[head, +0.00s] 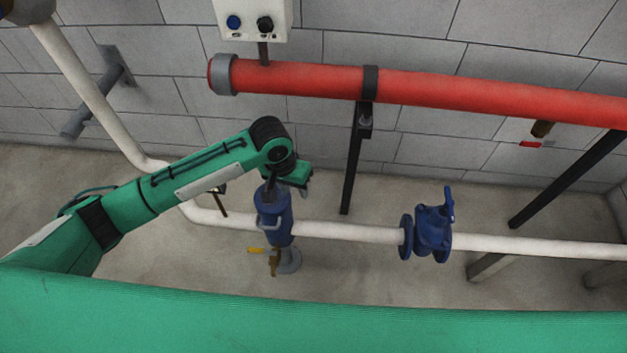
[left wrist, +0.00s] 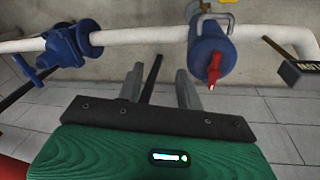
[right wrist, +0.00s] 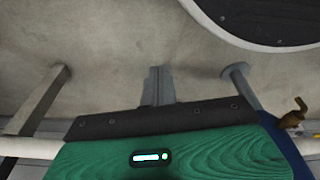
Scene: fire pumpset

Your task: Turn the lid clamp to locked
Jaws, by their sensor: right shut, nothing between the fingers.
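The lid clamp (left wrist: 213,72) shows in the left wrist view as a small red handle on the end of a blue strainer body (left wrist: 208,50). In the head view the blue body (head: 272,222) stands upright in the white pipe, and my arm hides its top. My left gripper (left wrist: 160,88) is open and empty, its fingers apart. In the left wrist view the clamp is to the right of the right finger, with no visible contact. In the head view my left gripper (head: 288,186) is over the body's top. My right gripper (right wrist: 158,86) is shut and empty.
A blue valve (head: 432,232) sits on the white pipe (head: 350,232) to the right. A red pipe (head: 460,92) runs along the wall above, on dark posts. A brass drain valve with a yellow handle (head: 256,250) is below the strainer. A dark sign (left wrist: 300,73) hangs nearby.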

